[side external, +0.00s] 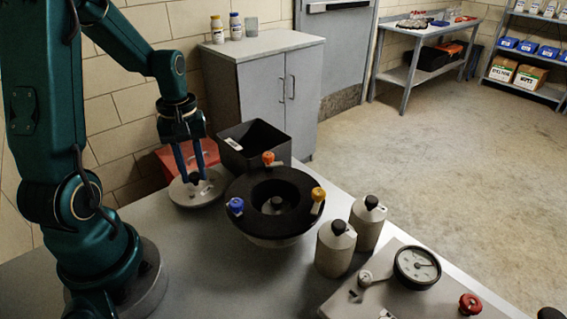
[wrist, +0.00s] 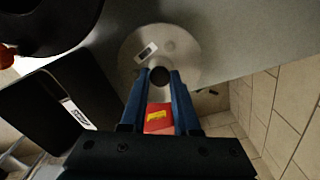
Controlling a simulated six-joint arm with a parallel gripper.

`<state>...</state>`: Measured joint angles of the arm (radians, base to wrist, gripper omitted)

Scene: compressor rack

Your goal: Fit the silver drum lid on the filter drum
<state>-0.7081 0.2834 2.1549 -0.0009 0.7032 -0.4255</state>
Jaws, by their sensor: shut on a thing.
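The silver drum lid (side external: 207,194) is a round, pale metal disc with a small label and a dark central knob. It lies level at the table's back edge, left of the drum; I cannot tell whether it touches the table. My gripper (side external: 194,181) points down from above with its blue fingers shut on the lid's knob. The wrist view shows the lid (wrist: 183,48) beyond the fingertips of my gripper (wrist: 160,77), with the knob between them. The filter drum (side external: 240,192) has a wide black rim, an open centre with a small post inside, and blue, orange and yellow clamps around the rim.
A black bin (side external: 254,143) stands behind the drum, with a red bin (side external: 170,156) behind the lid. Two grey canisters (side external: 335,249) and a panel with a gauge (side external: 417,267) and red knob stand right of the drum. The table front (side external: 220,275) is clear.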

